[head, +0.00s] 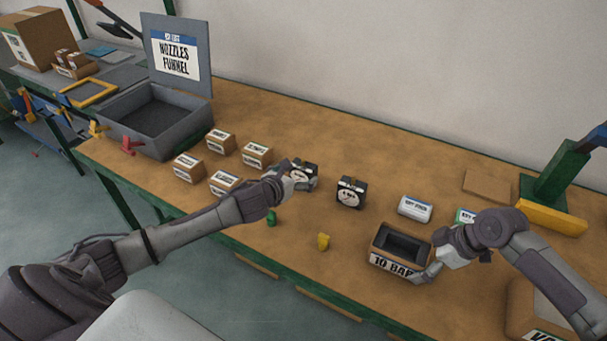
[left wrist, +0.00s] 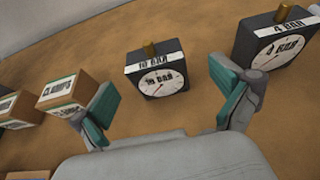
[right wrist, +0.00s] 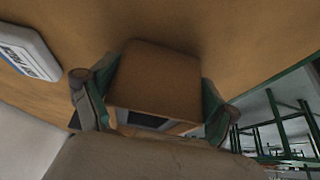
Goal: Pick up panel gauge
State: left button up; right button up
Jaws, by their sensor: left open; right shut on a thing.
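Two dark square panel gauges with white dials stand on the workbench. The gauge marked 10 BAR (left wrist: 158,80) is ahead of my left gripper (head: 297,184), between its spread fingers (left wrist: 170,108) as seen in the left wrist view. In the head view this gauge (head: 304,169) is partly hidden by the gripper. The gauge marked 4 BAR (left wrist: 275,38) is to its right, also in the head view (head: 351,192). My left gripper is open and empty. My right gripper (head: 432,262) is shut on the open cardboard box labelled 10 BAR (head: 389,262), which also shows in the right wrist view (right wrist: 155,80).
Several small cartons (head: 221,141) stand left of the gauges. A green piece (head: 271,218) and a yellow piece (head: 323,242) lie near the front edge. A white labelled box (head: 415,208) is right of the gauges. A grey lidded bin (head: 190,137) stands at left.

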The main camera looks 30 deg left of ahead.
aim_at(300, 172)
pick_arm(q)
jog(key=x, duration=0.5)
jog(key=shift+w+a+f, duration=0.25)
jog(key=shift+a+f, duration=0.05)
jog(key=c, duration=1.7)
notch_tip(300, 172, up, 10)
jog(key=shift+f, duration=0.15)
jog(key=shift+c, duration=0.2)
jog(key=w+d, duration=0.4)
jog(key=w, duration=0.1)
jog(key=shift+f, duration=4.7)
